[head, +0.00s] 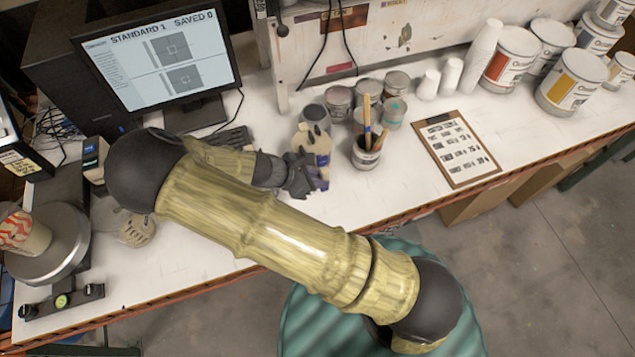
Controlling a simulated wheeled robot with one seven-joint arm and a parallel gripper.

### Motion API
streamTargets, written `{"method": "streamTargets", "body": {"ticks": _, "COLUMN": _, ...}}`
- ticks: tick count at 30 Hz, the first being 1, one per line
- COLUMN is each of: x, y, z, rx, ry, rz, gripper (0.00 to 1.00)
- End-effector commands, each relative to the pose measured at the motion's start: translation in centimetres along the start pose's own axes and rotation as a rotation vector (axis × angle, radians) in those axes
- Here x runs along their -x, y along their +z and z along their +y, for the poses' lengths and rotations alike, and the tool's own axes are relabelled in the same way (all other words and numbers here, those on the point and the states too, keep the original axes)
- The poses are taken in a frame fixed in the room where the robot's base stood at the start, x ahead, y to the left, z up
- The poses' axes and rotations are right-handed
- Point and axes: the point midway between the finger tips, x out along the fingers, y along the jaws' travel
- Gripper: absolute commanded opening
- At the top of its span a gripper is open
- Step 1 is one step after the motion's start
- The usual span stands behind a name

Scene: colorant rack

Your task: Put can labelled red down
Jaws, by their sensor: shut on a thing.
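My gripper (298,178) is low over the white bench, in front of the monitor and beside a pair of work gloves (316,150). Its fingers are dark and small in this view. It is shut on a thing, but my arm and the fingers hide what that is. I can make out no red label at the fingers. A large white can with a red label (510,58) stands at the back right of the bench, well apart from my gripper.
Several small grey cans (338,101) and a pot of brushes (366,154) stand just right of the gloves. A clipboard (455,148) lies further right. A scale (48,245) with a striped cup (22,232) is at left. Bare bench (350,195) lies right of my gripper.

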Motion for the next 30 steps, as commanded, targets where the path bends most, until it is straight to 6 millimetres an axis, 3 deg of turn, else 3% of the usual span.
{"method": "streamTargets", "body": {"ticks": 8, "x": -1.9, "y": -1.8, "z": 0.0, "rx": -0.002, "ry": -0.001, "rz": -0.002, "gripper": 0.00}}
{"method": "streamTargets", "body": {"ticks": 20, "x": -2.2, "y": -2.2, "z": 0.0, "rx": -0.003, "ry": 0.000, "rz": -0.001, "gripper": 0.00}}
{"method": "streamTargets", "body": {"ticks": 21, "x": -2.2, "y": -2.3, "z": 0.0, "rx": 0.000, "ry": 0.000, "rz": 0.000, "gripper": 0.24}}
{"method": "streamTargets", "body": {"ticks": 23, "x": -2.2, "y": -2.3, "z": 0.0, "rx": 0.000, "ry": 0.000, "rz": 0.000, "gripper": 0.36}}
{"method": "streamTargets", "body": {"ticks": 30, "x": -2.2, "y": -2.3, "z": 0.0, "rx": 0.000, "ry": 0.000, "rz": 0.000, "gripper": 0.38}}
